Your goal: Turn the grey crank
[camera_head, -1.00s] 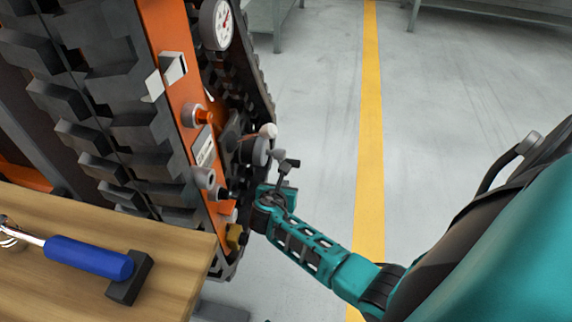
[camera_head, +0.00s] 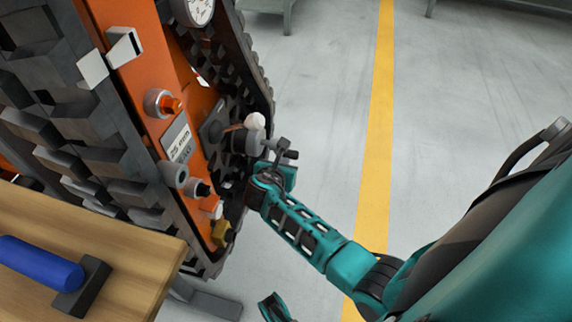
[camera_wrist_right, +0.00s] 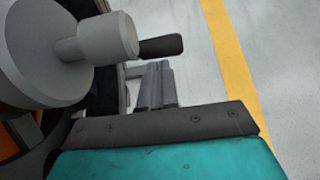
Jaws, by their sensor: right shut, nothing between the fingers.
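The grey crank (camera_head: 248,142) is on the side of the orange tracked carrier, its short grey cylinder pointing right. In the right wrist view its round grey body (camera_wrist_right: 48,55) fills the upper left, with a smaller grey cylinder in front. My right gripper (camera_head: 284,151) is shut and empty, right at the cylinder's outer end. Whether it touches the crank I cannot tell. A black rod-like piece shows beside the cylinder in both views. A teal and black part of mine shows at the bottom edge of the head view; whether it is my left gripper is unclear.
The carrier's orange panel (camera_head: 146,78) bears a dial gauge (camera_head: 200,9), an orange-tipped fitting (camera_head: 163,103), a labelled plate (camera_head: 179,142) and a yellow fitting (camera_head: 221,233). A wooden bench (camera_head: 125,250) with a blue-handled hammer (camera_head: 42,262) is at lower left. Open floor lies right.

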